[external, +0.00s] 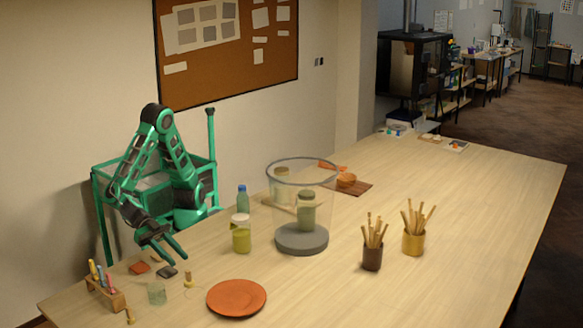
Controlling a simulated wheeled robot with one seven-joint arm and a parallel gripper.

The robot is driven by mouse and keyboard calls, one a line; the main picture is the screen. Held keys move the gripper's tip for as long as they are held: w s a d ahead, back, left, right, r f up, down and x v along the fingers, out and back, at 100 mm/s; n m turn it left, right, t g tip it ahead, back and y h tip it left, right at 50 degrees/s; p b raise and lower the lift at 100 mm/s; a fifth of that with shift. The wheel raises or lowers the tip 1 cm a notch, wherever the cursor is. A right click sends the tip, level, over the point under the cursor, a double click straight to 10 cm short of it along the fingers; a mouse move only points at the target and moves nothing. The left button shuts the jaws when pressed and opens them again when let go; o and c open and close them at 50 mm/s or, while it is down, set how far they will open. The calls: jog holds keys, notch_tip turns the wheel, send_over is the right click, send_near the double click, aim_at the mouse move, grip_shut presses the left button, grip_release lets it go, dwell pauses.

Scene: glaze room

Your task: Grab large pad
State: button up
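Small flat pads lie on the table at the near left: a reddish-brown one (139,268) and a dark grey one (167,272). They look close in size, and I cannot tell for sure which is the large pad. My gripper (176,255) is over the table just above and to the right of the dark pad in the picture. Its two fingers are spread apart, with nothing seen between them. The fingers appear to be above the tabletop, apart from the pads.
A marker rack (105,292), a small glass jar (157,294) and a terracotta plate (236,298) stand near the pads. A yellow-green jar (241,236), blue-capped bottle (242,202) and clear cylinder on a grey base (302,240) are to the right. Brush cups (372,257) stand further right.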

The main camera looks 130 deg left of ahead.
aim_at(197, 290)
notch_tip(197, 290, down, 2)
jog(key=shift+f, duration=0.15)
jog(key=shift+w+f, duration=0.15)
jog(key=shift+w, duration=0.05)
jog(key=x, duration=1)
jog(key=shift+w, duration=0.2)
grip_shut()
